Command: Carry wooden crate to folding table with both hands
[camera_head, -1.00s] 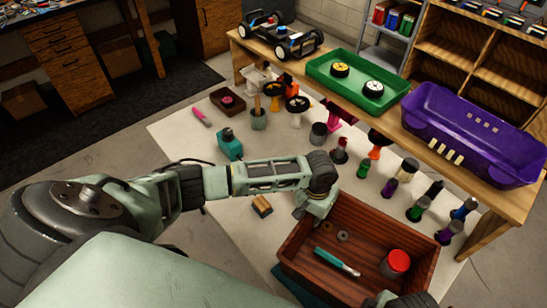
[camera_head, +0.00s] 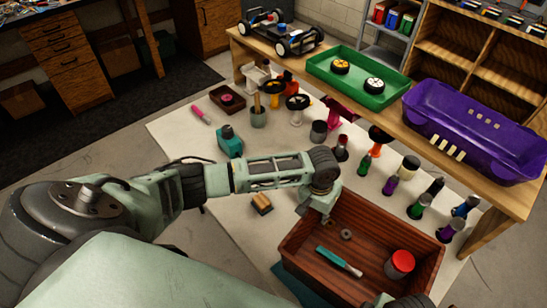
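The wooden crate (camera_head: 295,243) is reddish brown and open-topped, at the lower right. It holds a teal-handled tool (camera_head: 338,261), a jar with a red lid (camera_head: 402,260) and a small ring (camera_head: 346,234). My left gripper (camera_head: 317,211) is at the crate's upper left corner, against or right beside the rim; its fingers are too hidden to tell whether they are shut. Only a small part of my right gripper (camera_head: 384,300) shows at the bottom edge by the crate's near side; its fingers are not clear. A wood-topped table (camera_head: 262,60) stands behind; I cannot tell whether it folds.
The wood-topped table bears a toy car chassis (camera_head: 280,35), a green tray (camera_head: 325,73) and a purple bin (camera_head: 470,125). Several bottles and cups stand on the pale sheet (camera_head: 185,140) between the crate and that table.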

